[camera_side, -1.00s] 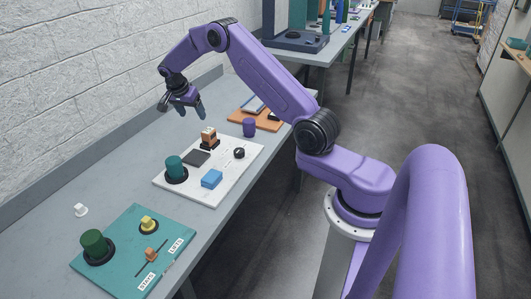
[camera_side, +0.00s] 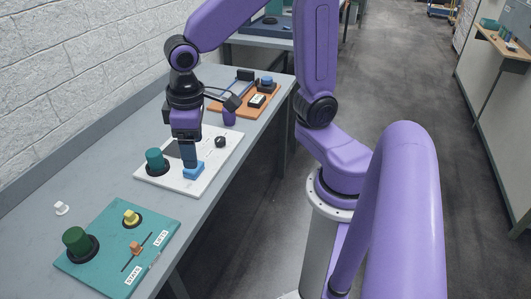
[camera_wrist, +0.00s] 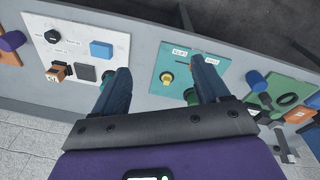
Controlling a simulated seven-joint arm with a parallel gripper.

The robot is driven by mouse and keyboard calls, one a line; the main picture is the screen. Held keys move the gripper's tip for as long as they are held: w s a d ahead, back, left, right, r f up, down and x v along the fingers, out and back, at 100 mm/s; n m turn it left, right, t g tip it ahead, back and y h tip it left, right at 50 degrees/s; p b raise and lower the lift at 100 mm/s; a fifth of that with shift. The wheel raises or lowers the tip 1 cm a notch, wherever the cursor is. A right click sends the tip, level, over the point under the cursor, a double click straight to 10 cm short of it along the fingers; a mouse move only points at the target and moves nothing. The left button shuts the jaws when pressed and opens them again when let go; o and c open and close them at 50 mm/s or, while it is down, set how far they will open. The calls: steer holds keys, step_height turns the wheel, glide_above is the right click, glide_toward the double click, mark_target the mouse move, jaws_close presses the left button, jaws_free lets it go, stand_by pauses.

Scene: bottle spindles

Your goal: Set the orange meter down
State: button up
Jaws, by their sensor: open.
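A small orange block with a pale face and a dark base, which looks like the orange meter (camera_wrist: 58,72), stands on the white board (camera_wrist: 112,32) in the wrist view. In the side view it does not show; my arm covers that part of the board. My gripper (camera_side: 189,160) points down over the white board, and its fingers overlap the blue block (camera_side: 193,171) in the side view. Whether they touch it I cannot tell. In the wrist view my gripper (camera_wrist: 163,86) has its fingers wide apart, with nothing held between them.
The white board (camera_side: 206,181) also bears a teal knob (camera_side: 155,160) and a black knob (camera_side: 220,142). A teal board (camera_side: 110,212) with green, yellow and orange parts lies nearer. An orange board (camera_side: 240,108) lies farther back. A small white piece (camera_side: 61,208) sits on bare table.

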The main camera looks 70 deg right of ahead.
steer(key=s+d+f+n, duration=0.1)
steer(key=s+d+n, duration=0.2)
steer(key=s+n, duration=0.4)
steer(key=s, duration=0.8)
steer(key=shift+n+g+y, duration=0.4)
stand_by(1.0)
